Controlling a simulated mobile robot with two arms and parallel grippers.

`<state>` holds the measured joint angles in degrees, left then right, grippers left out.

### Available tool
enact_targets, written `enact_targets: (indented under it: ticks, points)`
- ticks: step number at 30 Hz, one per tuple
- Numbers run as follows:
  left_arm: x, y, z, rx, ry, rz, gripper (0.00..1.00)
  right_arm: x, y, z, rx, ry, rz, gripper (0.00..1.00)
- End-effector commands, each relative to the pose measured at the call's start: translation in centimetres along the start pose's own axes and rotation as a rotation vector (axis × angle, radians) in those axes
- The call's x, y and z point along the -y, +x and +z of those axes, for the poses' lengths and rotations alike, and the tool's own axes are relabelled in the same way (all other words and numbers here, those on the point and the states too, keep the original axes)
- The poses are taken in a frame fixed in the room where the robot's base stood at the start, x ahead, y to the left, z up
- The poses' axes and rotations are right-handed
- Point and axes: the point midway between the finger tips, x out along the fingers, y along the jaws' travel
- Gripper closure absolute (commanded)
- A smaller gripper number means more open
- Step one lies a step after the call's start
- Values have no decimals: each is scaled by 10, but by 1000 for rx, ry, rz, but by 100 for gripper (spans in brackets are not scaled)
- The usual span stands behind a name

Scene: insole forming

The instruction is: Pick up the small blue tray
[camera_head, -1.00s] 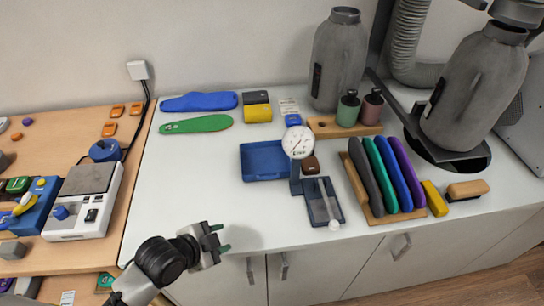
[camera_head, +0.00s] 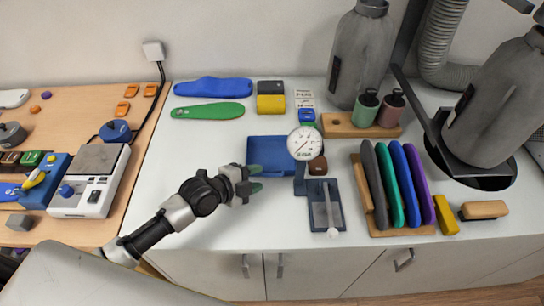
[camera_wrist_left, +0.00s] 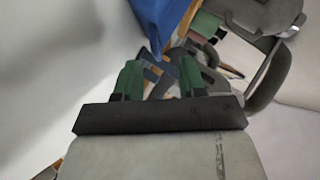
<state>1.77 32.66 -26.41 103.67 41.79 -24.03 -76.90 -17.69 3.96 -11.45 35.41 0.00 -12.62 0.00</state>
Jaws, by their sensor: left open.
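The small blue tray (camera_head: 262,144) lies flat on the white counter in the head view, left of a dial gauge on a stand. My left gripper (camera_head: 256,178) is at the tray's near edge, overlapping its lower left part in the picture. I cannot tell whether it touches the tray. In the left wrist view the green fingertips (camera_wrist_left: 160,76) stand apart with nothing held between them. A blue surface, likely the tray (camera_wrist_left: 162,18), shows beyond them at the top. My right gripper is in neither view.
The dial gauge (camera_head: 305,143) stands close to the tray's right side. A rack of several colored insoles (camera_head: 398,185) is further right. Green (camera_head: 207,111) and blue (camera_head: 212,87) insoles lie behind to the left. The white counter left of the tray is clear.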

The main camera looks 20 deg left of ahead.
Motion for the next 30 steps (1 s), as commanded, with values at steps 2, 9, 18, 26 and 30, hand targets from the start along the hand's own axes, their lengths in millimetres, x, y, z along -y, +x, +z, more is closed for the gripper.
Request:
enact_targets:
  ticks: [2,9,18,26,30]
  points:
    - [1,10,-1,-1,-5,-1,59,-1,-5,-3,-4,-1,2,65]
    - [-3,40,2,0,-3,0,59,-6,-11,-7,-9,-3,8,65]
    - [-4,46,3,1,0,0,59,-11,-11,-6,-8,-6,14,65]
    - [-4,46,3,1,-1,1,95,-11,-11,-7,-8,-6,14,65]
    - [-4,46,3,1,-1,1,100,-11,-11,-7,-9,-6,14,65]
